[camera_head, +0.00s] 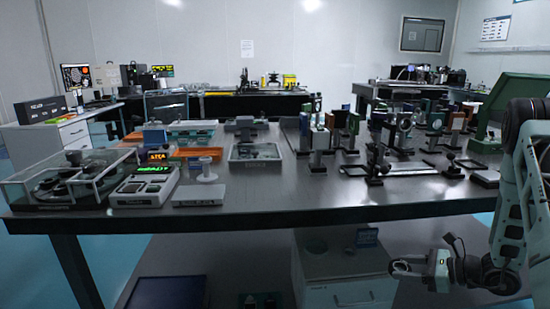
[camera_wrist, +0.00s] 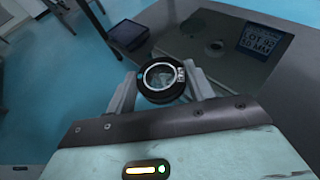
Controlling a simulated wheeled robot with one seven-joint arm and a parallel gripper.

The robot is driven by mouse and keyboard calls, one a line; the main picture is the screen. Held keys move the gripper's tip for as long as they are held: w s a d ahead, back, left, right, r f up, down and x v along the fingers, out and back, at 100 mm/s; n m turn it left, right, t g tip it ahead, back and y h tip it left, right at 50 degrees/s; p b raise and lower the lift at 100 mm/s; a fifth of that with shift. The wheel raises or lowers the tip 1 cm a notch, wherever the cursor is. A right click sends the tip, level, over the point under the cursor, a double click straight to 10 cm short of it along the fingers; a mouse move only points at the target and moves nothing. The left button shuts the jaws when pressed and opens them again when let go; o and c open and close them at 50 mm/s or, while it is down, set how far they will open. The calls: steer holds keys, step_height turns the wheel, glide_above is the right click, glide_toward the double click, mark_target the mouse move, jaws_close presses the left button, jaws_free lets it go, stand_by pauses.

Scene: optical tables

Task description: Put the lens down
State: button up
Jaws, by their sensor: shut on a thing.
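The lens (camera_wrist: 162,78) is a clear round disc in a thick black ring mount, seen in the wrist view. My gripper (camera_wrist: 161,90) is shut on this mount, with one pale finger on each side. In the head view my gripper (camera_head: 398,267) is at the lower right, in front of the optical table (camera_head: 330,205) and below its top. The lens is too small there to make out clearly. In the wrist view, a grey surface (camera_wrist: 215,70) lies beyond the lens, with a blue label reading 50 MM (camera_wrist: 264,42) and a small round piece (camera_wrist: 216,46) on it.
The tabletop is crowded with mounted optics (camera_head: 375,160) at right and instruments (camera_head: 143,187) at left. Its front middle is bare. A dark panel (camera_head: 165,292) is at the lower left.

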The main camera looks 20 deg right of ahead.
steer(key=w+a+r+h+p, duration=0.1)
steer(key=w+a+r+p, duration=0.2)
steer(key=a, duration=0.6)
steer(key=w+a+r+m+t+p, duration=0.1)
steer(key=w+a+r+p, duration=0.2)
steer(key=a+r+p, duration=0.5)
steer(key=shift+a+m+h+p, duration=0.35)
steer(key=shift+a+p, duration=0.35)
steer(key=shift+a, duration=0.45)
steer(key=shift+d, duration=0.1)
